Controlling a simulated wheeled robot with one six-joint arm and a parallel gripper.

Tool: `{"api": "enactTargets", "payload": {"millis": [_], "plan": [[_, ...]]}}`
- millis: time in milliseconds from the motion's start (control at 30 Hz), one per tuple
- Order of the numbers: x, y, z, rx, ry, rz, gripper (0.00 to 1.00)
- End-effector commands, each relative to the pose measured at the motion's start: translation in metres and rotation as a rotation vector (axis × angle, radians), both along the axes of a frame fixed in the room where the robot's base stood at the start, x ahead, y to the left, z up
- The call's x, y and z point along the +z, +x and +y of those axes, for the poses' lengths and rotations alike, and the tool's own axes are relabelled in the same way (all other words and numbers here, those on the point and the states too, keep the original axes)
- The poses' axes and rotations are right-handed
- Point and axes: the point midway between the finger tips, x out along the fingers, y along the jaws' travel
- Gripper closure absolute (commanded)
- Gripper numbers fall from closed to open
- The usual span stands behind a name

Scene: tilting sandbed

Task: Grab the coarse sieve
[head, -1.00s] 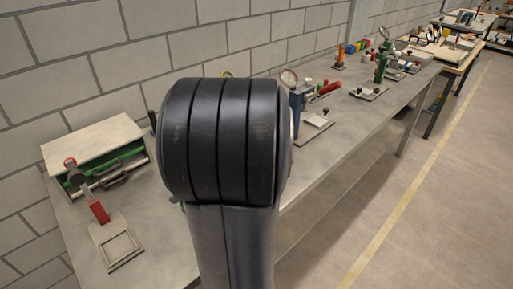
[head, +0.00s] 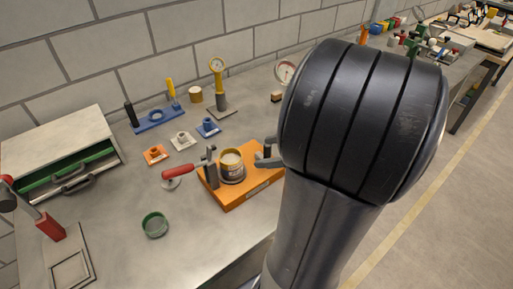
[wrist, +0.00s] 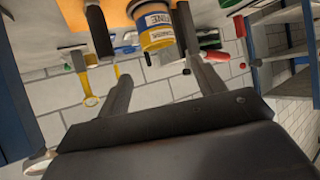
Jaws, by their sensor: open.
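No piece in view is clearly labelled as the coarse sieve. A round can with yellow bands (head: 232,166) stands on an orange base (head: 238,197) in the head view, beside a toggle clamp with a red handle (head: 178,172). In the wrist view the can (wrist: 157,32) shows a label reading FINE; its other label is too small to read. A green round dish (head: 155,225) lies apart on the table, front left. My gripper (wrist: 155,68) is open and empty, its fingers spread a little short of the can. My arm hides part of the base's right side.
A cabinet with a green drawer (head: 75,172) stands at the left. Small orange, white and blue blocks (head: 182,140), a blue stand (head: 157,121) and a yellow gauge (head: 218,85) stand behind the base. The table front around the green dish is clear.

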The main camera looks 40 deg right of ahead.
Motion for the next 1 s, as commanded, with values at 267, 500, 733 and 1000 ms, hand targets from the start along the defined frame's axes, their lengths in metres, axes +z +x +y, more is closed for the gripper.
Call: {"api": "enactTargets", "payload": {"millis": [267,500,733,1000], "plan": [[-0.016,0.025,0.019,0.006,0.004,0.002,0.35],[-0.026,0.039,0.028,0.001,0.003,0.001,0.35],[-0.033,0.056,0.038,0.005,0.005,0.003,0.35],[-0.049,0.076,0.052,0.002,0.003,0.002,0.35]]}}
